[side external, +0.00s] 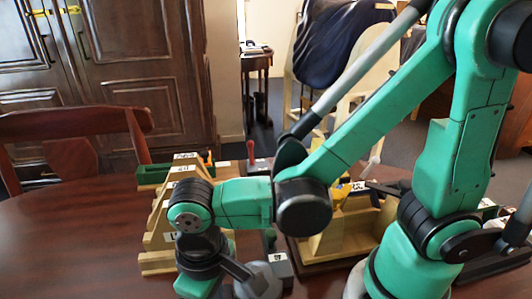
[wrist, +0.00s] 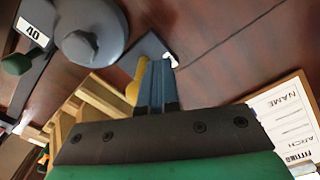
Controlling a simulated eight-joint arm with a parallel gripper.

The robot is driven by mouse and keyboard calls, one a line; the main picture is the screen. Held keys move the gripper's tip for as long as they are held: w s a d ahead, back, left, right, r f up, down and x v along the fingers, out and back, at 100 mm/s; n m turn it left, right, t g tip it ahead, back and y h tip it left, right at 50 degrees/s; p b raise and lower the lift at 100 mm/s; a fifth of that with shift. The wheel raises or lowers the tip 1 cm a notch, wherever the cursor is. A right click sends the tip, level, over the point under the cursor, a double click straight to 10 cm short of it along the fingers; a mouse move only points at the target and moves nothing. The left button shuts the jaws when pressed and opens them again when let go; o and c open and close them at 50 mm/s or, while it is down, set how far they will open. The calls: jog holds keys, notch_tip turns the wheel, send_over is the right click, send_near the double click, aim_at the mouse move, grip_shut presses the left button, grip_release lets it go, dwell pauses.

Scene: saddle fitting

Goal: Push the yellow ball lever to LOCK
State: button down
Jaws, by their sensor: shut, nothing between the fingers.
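My gripper (wrist: 157,66) shows in the wrist view with its blue-grey fingers shut together and empty. A yellow rounded piece (wrist: 136,88), which may be the yellow ball lever, shows just left of the fingers and is partly hidden by them. I cannot tell whether they touch. A dark grey plate (wrist: 143,49) with a white mark at its edge lies just beyond the fingertips. No LOCK wording is readable. In the side view, my arm covers the work area, and the fingertips and lever cannot be made out.
A grey fixture with a round cap (wrist: 80,46), a "40" label and a green knob (wrist: 15,64) stands left in the wrist view. A printed card (wrist: 288,118) lies right. Wooden stepped stands (side external: 160,225) and a wooden box (side external: 345,232) flank my arm. The table's front left is clear.

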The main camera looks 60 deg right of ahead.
jog(key=shift+w+d, duration=0.25)
jog(key=shift+s+a, duration=0.1)
jog(key=shift+s+a+r, duration=0.1)
jog(key=shift+s+a, duration=0.25)
notch_tip(320, 180, up, 7)
dwell(0.7)
jog(key=w+d+m+t, duration=0.1)
jog(key=w+d+t, duration=0.1)
jog(key=d, duration=0.6)
jog(key=w+d+r+m+t, duration=0.1)
jog(key=w+d+m+t, duration=0.1)
jog(key=d+t, duration=0.3)
jog(key=w+d, duration=0.1)
jog(key=d, duration=0.2)
jog(key=shift+w+d, duration=0.3)
jog(key=shift+d, duration=0.1)
